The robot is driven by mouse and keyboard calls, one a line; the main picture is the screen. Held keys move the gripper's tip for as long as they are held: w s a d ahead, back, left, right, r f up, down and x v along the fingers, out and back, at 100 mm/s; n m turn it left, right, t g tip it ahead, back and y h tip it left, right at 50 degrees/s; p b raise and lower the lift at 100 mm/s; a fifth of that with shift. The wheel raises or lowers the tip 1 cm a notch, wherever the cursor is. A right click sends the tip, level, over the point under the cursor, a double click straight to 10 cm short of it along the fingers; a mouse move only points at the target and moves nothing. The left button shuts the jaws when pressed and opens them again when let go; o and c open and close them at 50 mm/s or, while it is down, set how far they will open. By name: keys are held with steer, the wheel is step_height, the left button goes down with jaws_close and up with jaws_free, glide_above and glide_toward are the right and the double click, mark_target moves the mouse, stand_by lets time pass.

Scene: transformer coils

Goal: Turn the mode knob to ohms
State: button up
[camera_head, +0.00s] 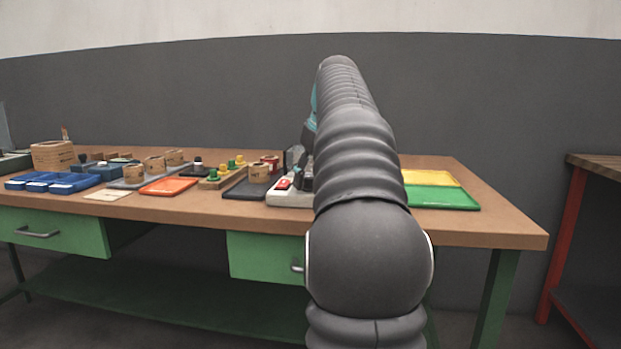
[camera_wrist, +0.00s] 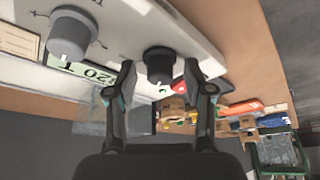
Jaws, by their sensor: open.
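A larger grey knob (camera_wrist: 70,33) is to the left. Its scale is too small to read. In the head view my arm hides most of the white instrument (camera_head: 288,197).
A red part (camera_wrist: 180,87) is close to the right finger. On the workbench (camera_head: 475,228) are an orange tray (camera_head: 168,186), blue bins (camera_head: 55,182), wooden coils (camera_head: 155,165), a dark tray (camera_head: 243,189), a green tray (camera_head: 442,197) and a yellow tray (camera_head: 430,178).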

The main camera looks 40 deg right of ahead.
jaws_close()
steer(key=shift+r+m, duration=0.1)
steer(key=shift+m, duration=0.2)
steer(key=m+h+p, duration=0.1)
steer(key=m, duration=0.1)
steer(key=m+p, duration=0.2)
steer(key=shift+a+r+g+h+p, duration=0.1)
steer(key=shift+a+g+h+p, duration=0.05)
steer(key=shift+g+h+p, duration=0.2)
steer(key=m+g+h+p, duration=0.1)
steer(key=m+p, duration=0.1)
steer(key=m, duration=0.2)
steer(key=shift+w+m+p, duration=0.1)
steer(key=shift+m+p, duration=0.2)
steer(key=shift+p, duration=0.1)
steer(key=shift+m+g+h+p, duration=0.45)
steer(key=shift+m+p, duration=0.25)
steer(key=shift+m, duration=0.5)
steer(key=shift+f, duration=0.2)
